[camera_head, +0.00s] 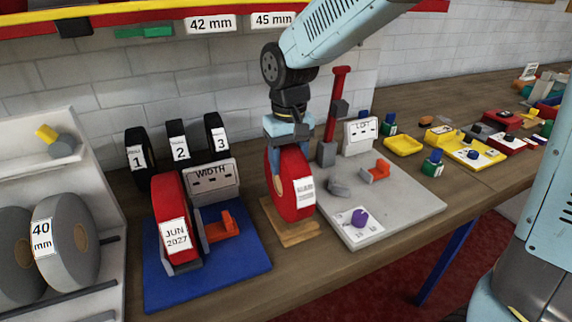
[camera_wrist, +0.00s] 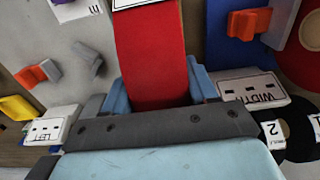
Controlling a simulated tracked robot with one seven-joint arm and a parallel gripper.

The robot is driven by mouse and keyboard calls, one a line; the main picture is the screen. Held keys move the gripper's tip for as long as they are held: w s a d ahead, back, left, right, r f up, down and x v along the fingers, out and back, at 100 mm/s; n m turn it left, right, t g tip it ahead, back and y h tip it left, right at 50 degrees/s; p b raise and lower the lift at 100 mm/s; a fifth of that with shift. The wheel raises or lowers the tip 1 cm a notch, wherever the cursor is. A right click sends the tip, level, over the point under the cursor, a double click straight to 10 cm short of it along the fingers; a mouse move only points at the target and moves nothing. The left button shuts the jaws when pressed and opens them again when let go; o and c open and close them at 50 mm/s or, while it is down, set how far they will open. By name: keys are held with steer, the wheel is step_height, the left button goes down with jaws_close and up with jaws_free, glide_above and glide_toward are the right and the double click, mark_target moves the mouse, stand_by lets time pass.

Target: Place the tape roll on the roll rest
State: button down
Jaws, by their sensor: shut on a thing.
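My gripper (camera_head: 288,135) points down and is shut on the upper rim of a red tape roll (camera_head: 284,183). The roll stands upright with a white label on its side. In the wrist view, the red band of the roll (camera_wrist: 152,55) runs between my blue fingers (camera_wrist: 160,85). A wooden block (camera_head: 292,236), which looks like the roll rest, lies directly below the roll. The roll's lower edge is at or just above the block; I cannot tell whether they touch. The roll hides part of the block.
To the left, a second red roll (camera_head: 169,212) labelled JUN 2027 stands on a blue base (camera_head: 240,265) with a WIDTH sign (camera_head: 210,177). To the right, a grey plate (camera_head: 405,205) carries a red-handled post (camera_head: 335,110). Grey rolls (camera_head: 75,255) stand in a white rack.

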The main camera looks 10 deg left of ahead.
steer(key=shift+f, duration=0.7)
steer(key=shift+c, duration=1.6)
jaws_free()
steer(key=shift+f, duration=0.15)
step_height(320, 180, up, 12)
steer(key=shift+r, duration=0.15)
steer(key=shift+d, duration=0.15)
